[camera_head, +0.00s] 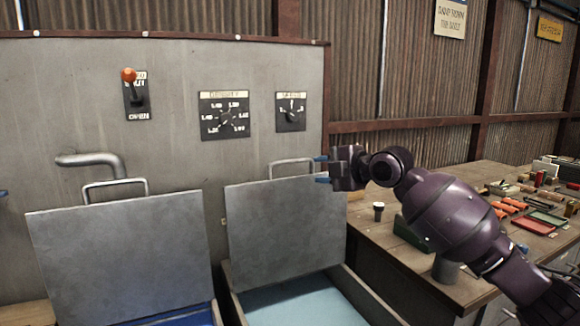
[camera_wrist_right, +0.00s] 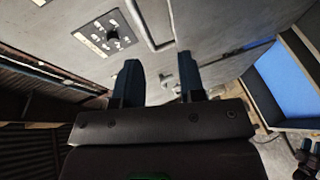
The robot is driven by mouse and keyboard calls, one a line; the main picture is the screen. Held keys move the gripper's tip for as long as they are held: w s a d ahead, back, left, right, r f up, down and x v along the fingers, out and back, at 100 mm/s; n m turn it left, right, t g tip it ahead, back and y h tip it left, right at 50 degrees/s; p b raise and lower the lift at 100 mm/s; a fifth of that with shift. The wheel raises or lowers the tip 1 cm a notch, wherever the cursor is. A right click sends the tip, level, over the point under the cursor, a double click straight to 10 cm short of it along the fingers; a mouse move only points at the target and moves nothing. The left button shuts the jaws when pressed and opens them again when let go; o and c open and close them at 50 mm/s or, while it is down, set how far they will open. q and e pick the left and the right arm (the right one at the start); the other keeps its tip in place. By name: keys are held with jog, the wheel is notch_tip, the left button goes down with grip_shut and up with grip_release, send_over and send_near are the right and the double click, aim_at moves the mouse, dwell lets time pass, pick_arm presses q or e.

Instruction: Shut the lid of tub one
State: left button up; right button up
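Two tubs stand side by side with both lids raised; I see no number on either. The left tub (camera_head: 205,316) has a grey lid (camera_head: 125,262) with a bar handle (camera_head: 115,183). The right tub (camera_head: 350,290) has a similar lid (camera_head: 283,230) and handle (camera_head: 291,162). My right gripper (camera_head: 321,169) is open at the right end of that handle. In the right wrist view its fingers (camera_wrist_right: 161,75) are apart with nothing gripped, and a handle (camera_wrist_right: 155,30) shows beyond them.
A grey panel behind the tubs carries an orange-knobbed lever (camera_head: 130,78), two dials (camera_head: 225,114) (camera_head: 291,111) and a bent pipe (camera_head: 90,160). A wooden workbench (camera_head: 410,258) with trays and small items stands at the right, beneath my right arm.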

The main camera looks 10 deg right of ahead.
aim_at(293, 162)
jog(key=shift+n, duration=0.4)
jog(key=x, duration=0.3)
jog(key=r+b+x, duration=0.1)
jog(key=x, duration=0.3)
jog(key=r+x, duration=0.1)
jog(key=x, duration=0.2)
jog(key=shift+w+a+b, duration=0.3)
jog(key=shift+w, duration=0.1)
grip_shut()
